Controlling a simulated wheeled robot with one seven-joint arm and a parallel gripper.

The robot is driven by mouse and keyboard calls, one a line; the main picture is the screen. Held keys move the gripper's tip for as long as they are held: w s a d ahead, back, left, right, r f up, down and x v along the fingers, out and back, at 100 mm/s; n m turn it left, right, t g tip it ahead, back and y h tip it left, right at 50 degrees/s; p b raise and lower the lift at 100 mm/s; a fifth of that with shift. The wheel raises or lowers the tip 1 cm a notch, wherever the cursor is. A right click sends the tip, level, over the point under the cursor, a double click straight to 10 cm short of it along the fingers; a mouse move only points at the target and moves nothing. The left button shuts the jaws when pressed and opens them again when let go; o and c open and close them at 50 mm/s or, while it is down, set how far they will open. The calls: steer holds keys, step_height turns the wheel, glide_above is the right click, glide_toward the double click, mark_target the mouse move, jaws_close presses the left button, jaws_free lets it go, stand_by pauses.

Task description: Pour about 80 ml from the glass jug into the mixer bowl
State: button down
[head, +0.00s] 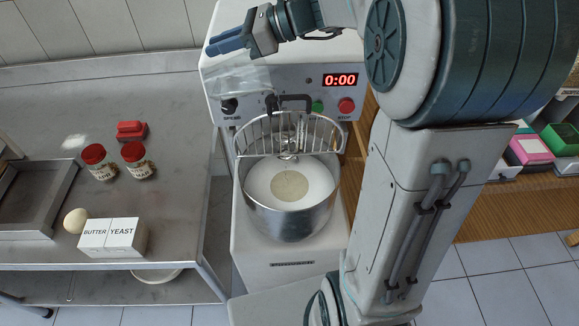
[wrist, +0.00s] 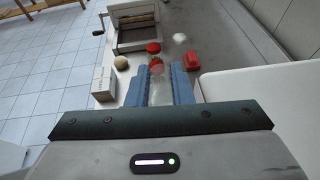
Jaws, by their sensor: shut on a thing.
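My gripper (head: 216,43) is high over the front of the mixer, its blue fingers pointing left. In the wrist view (wrist: 159,72) the fingers are shut on the clear glass jug (wrist: 159,93). The jug is faint and see-through; in the head view it shows as a pale shape (head: 238,80) in front of the mixer's control panel. Its exact tilt and liquid level cannot be made out. The steel mixer bowl (head: 290,225) stands below and to the right of the jug. It holds white flour-like stuff with a round beige patch in its middle. No stream is visible.
The wire guard (head: 247,133) stands around the back of the bowl. The mixer display (head: 340,80) reads 0:00.

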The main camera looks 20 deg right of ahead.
mark_target(205, 71)
steer(key=shift+s+d+r, duration=0.2)
stand_by(0.4)
steer(key=shift+w+r+y+b, duration=0.2)
steer(key=shift+w+y+b, duration=0.15)
steer(key=shift+y, duration=0.15)
steer(key=shift+a+r, duration=0.1)
steer(key=shift+a, duration=0.1)
stand_by(0.4)
steer(key=shift+r+y, duration=0.1)
steer(key=shift+y, duration=0.2)
steer(key=a+h+p, duration=0.1)
steer(key=a+p, duration=0.1)
steer(key=a, duration=0.1)
steer(key=shift+w+h, duration=0.2)
steer(key=shift+h, duration=0.2)
steer(key=f+p, duration=0.1)
steer(key=a+h+p, duration=0.1)
steer(key=shift+w+a+f+g+p, duration=0.15)
steer(key=shift+a+f+g+p, duration=0.15)
steer(key=shift+f+p, duration=0.1)
steer(key=shift+d+f+h, duration=0.2)
steer(key=shift+f+h, duration=0.2)
steer(key=shift+f, duration=0.05)
steer(key=shift+a, duration=0.1)
steer(key=shift+p, duration=0.3)
